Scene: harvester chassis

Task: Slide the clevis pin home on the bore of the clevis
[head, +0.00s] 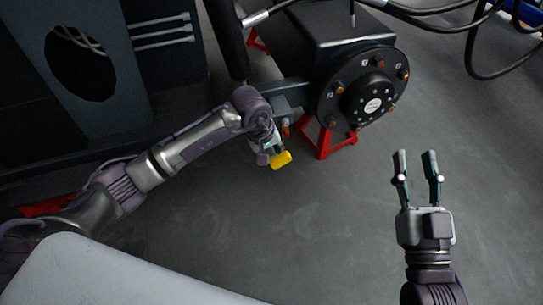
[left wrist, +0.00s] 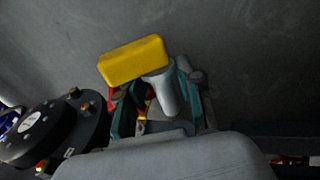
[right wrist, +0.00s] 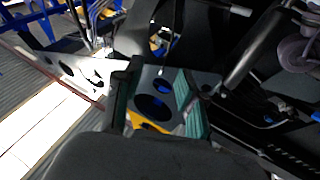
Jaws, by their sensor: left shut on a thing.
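The clevis pin has a yellow block-like head (head: 281,160) and a grey round shank, seen better in the left wrist view (left wrist: 162,92). My left gripper (head: 268,150) is shut on the pin, with the yellow head sticking out beyond the fingers. It is just below a grey bracket (head: 291,92) beside the hub, which may be the clevis. The bore is hidden, and I cannot tell whether the pin's tip is in it. My right gripper (head: 417,155) is open and empty above bare floor at the right.
A round black hub (head: 372,106) with copper-coloured bolts stands beside the left gripper, with a red stand (head: 325,138) under it. A dark chassis panel (head: 75,60) with a large hole is at the left. Black hoses (head: 470,45) hang at upper right. The middle floor is clear.

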